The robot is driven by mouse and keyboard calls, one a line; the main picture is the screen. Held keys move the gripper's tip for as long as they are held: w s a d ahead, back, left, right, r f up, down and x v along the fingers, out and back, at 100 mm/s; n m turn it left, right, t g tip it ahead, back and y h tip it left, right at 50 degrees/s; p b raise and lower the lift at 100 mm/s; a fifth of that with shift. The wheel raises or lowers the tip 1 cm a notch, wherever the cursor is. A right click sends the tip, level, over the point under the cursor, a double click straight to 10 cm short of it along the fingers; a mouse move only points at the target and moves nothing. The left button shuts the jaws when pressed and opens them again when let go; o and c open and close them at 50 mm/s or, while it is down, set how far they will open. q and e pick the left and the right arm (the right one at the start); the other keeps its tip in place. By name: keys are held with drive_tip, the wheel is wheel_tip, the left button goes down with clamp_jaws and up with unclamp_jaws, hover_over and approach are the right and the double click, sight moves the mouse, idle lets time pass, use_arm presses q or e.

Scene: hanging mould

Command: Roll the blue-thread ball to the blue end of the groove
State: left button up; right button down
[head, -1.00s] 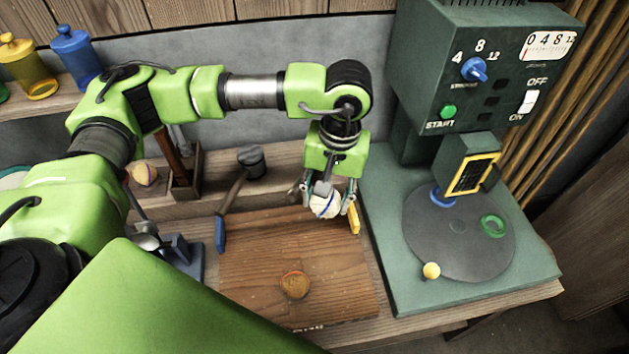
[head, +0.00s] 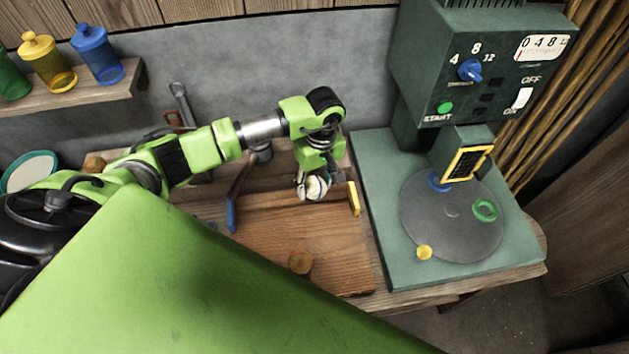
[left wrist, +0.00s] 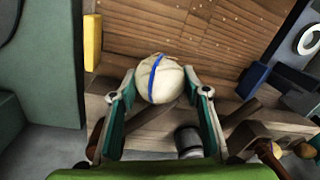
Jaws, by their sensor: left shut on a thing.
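The ball with a blue thread (head: 317,187) is cream-coloured and sits at the back edge of the wooden board (head: 335,250), nearer the yellow end (head: 353,198) than the blue end (head: 231,215). My left gripper (head: 314,190) is above it, with its fingers shut on its two sides. In the left wrist view the ball (left wrist: 160,80) sits between the fingertips, its blue thread showing, with the yellow end (left wrist: 92,42) to the left and the blue end (left wrist: 252,80) to the right. The groove under the ball is mostly hidden. My right gripper is not in view.
A small round brown piece (head: 300,262) stands on the board. A green machine (head: 365,220) with a grey turntable (head: 450,235) stands at the right. A shelf (head: 90,105) with coloured jars is at the upper left. My green arm link covers the board's front left.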

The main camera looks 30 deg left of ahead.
use_arm(q)
wheel_tip(320, 180, down, 6)
drive_tip(key=b, duration=0.4)
drive_tip(key=shift+f, duration=0.15)
drive_tip(key=shift+f+b, duration=0.6)
drive_tip(key=shift+b, duration=0.25)
drive_tip(key=shift+f+b, duration=0.15)
drive_tip(key=shift+b, duration=0.2)
drive_tip(key=o, duration=1.1)
drive_tip(key=shift+o, duration=0.7)
drive_tip(key=r, duration=0.8)
drive_tip(key=w+r, duration=0.1)
drive_tip(key=r, duration=0.3)
drive_tip(key=shift+d, duration=0.25)
